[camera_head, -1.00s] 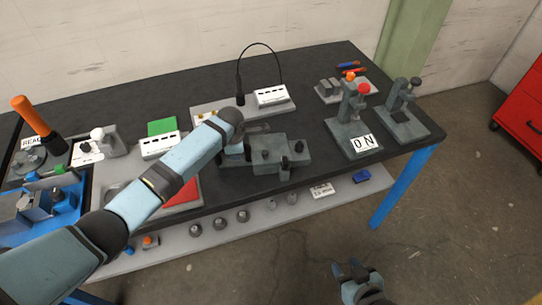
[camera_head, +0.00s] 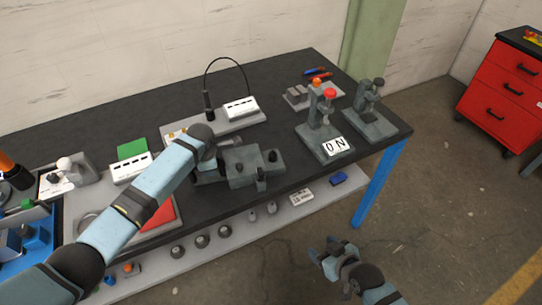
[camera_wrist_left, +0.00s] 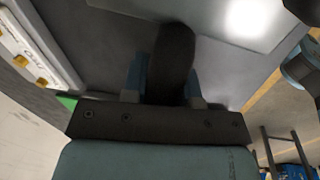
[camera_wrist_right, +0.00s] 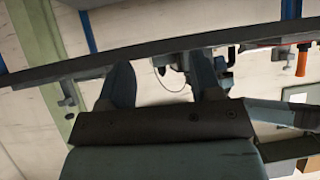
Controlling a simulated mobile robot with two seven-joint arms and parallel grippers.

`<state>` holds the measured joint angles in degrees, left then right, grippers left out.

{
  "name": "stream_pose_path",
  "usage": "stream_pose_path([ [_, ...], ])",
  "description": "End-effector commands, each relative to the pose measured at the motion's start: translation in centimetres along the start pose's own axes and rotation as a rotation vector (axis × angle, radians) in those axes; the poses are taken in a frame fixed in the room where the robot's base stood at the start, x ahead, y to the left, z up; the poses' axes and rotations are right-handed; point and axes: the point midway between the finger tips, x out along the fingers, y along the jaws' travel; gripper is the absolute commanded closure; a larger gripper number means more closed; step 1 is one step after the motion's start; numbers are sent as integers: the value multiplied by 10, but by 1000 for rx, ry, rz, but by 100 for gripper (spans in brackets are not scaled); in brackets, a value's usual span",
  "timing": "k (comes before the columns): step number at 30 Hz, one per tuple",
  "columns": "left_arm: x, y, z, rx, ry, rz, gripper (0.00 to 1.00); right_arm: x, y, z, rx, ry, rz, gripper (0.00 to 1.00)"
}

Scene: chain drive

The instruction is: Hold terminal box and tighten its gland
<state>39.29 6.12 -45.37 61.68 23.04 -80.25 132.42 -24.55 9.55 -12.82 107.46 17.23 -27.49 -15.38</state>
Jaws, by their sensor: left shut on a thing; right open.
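A grey block-like fixture (camera_head: 240,165) with dark knobs sits near the front edge of the dark bench; I take it for the terminal box. I cannot tell which part is the gland. My left gripper (camera_head: 208,170) reaches down at the fixture's left end, partly hidden by its own arm. In the left wrist view, its fingers (camera_wrist_left: 170,90) are closed around a dark, rounded piece (camera_wrist_left: 172,55). My right gripper (camera_head: 326,248) is open and empty, in front of the bench and over the floor. In the right wrist view, nothing sits between its fingers (camera_wrist_right: 162,85).
Two grey stands (camera_head: 322,130) (camera_head: 370,118), one by an "ON" label (camera_head: 335,147), occupy the bench's right end. A cable station (camera_head: 225,118) stands behind the fixture. Several round parts lie on a lower shelf (camera_head: 225,238). A red drawer cabinet (camera_head: 502,85) stands right.

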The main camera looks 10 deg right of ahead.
Motion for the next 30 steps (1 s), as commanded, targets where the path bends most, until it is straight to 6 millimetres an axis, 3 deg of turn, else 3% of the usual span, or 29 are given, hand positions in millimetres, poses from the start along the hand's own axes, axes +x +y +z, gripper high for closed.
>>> stream_pose_path([
  [3,-1,0,0,0,-1,1,100,38,22,-32,-46,3,-74,42],
  [9,-1,1,0,0,-1,1,100,84,54,-97,-132,43,-223,42],
  [15,-1,1,0,0,-1,1,100,107,80,-167,-212,127,-355,42],
  [18,-1,1,0,-1,-1,1,100,111,88,-193,-241,167,-399,42],
  [25,-1,1,0,0,-1,1,100,118,93,-218,-268,211,-439,42],
  [30,-1,0,0,0,-1,1,100,138,82,-222,-266,211,-441,42],
])
